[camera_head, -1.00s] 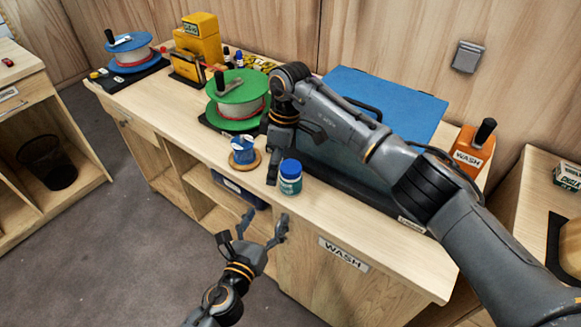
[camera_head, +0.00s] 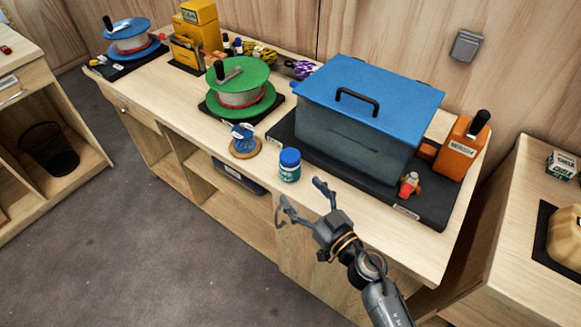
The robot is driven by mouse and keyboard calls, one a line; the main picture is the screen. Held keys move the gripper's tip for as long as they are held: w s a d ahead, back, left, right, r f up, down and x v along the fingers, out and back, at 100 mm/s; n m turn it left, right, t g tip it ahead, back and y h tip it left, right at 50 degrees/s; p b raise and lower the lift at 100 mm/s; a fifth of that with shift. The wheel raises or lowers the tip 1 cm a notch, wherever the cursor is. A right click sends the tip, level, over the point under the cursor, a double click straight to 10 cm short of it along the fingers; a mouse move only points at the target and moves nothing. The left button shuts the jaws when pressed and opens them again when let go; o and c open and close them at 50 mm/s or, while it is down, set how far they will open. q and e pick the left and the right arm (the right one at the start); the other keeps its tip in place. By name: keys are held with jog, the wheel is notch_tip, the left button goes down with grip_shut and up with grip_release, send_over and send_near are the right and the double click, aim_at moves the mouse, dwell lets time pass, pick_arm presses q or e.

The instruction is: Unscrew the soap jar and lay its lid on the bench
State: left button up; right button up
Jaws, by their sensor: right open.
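The soap jar (camera_head: 290,172), a small teal jar with a pale label, stands upright near the bench's front edge. Its blue lid (camera_head: 289,156) sits on top of it. My right gripper (camera_head: 299,198) comes in from the lower right. Its fingers are spread open and empty, just in front of the jar and apart from it in the picture. The bench (camera_head: 330,187) has bare wood around the jar. My left gripper is not in view.
A blue-lidded tank (camera_head: 352,145) on a dark mat stands behind and right of the jar. A small blue item on a round wooden base (camera_head: 244,151) and a green reel (camera_head: 239,74) are to its left.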

aim_at(295, 165)
jog(key=shift+m+t+h, duration=0.3)
jog(key=shift+m+h, duration=0.2)
jog(key=shift+h, duration=0.2)
jog(key=w, duration=0.4)
jog(key=w+a+f, duration=0.1)
jog(key=w, duration=0.1)
jog(key=shift+w, duration=0.35)
jog(key=x, duration=0.3)
jog(key=b+x, duration=0.1)
jog(key=x, duration=0.1)
jog(key=shift+w+d+r, duration=0.1)
jog(key=shift+w+d, duration=0.05)
jog(key=shift+w, duration=0.35)
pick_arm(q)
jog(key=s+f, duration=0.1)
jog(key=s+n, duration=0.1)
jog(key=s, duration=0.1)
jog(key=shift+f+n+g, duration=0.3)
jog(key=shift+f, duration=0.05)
pick_arm(e)
jog(key=shift+s, duration=0.1)
jog(key=shift+r, duration=0.1)
jog(key=c, duration=0.4)
grip_shut()
